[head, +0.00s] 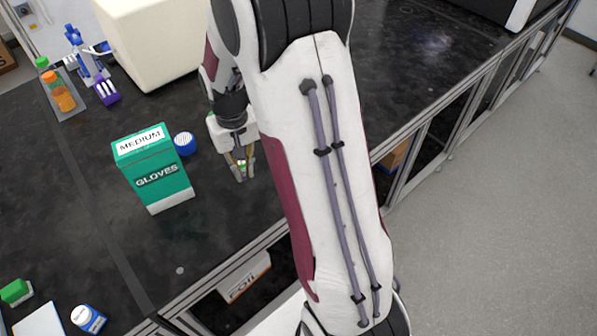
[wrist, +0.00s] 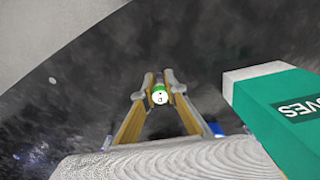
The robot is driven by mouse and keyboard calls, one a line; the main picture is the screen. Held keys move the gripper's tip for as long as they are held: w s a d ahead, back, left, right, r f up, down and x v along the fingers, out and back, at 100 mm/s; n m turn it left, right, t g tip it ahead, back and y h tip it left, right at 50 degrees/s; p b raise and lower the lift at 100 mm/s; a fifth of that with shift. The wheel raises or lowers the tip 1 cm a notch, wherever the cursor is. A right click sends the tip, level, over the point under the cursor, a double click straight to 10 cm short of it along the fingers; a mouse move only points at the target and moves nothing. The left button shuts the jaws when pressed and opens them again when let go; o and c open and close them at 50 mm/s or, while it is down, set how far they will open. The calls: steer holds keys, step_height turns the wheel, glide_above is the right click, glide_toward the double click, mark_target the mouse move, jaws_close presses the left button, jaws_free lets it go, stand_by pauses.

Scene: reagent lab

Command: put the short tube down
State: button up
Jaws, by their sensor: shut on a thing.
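My gripper (head: 243,173) is over the black bench, right of the green glove box. Its fingers are shut on the short tube (head: 241,165), a small piece with green and white showing between the fingertips. In the wrist view the short tube (wrist: 160,97) shows end-on, its round white top with a dark mark and green beside it, between the tips of my gripper (wrist: 158,88). The tube's lower part is hidden, and I cannot tell whether it touches the bench.
Bare bench (head: 205,225) lies in front, towards the bench edge.

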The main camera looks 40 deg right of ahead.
steer(key=s+d+r+m, duration=0.2)
steer(key=d+m, duration=0.4)
steer(key=s+d+r+m, duration=0.3)
steer(key=d+m, duration=0.4)
steer(key=shift+d, duration=0.15)
steer(key=shift+f, duration=2.5)
steer(key=shift+f, duration=2.3)
steer(key=shift+f, duration=0.2)
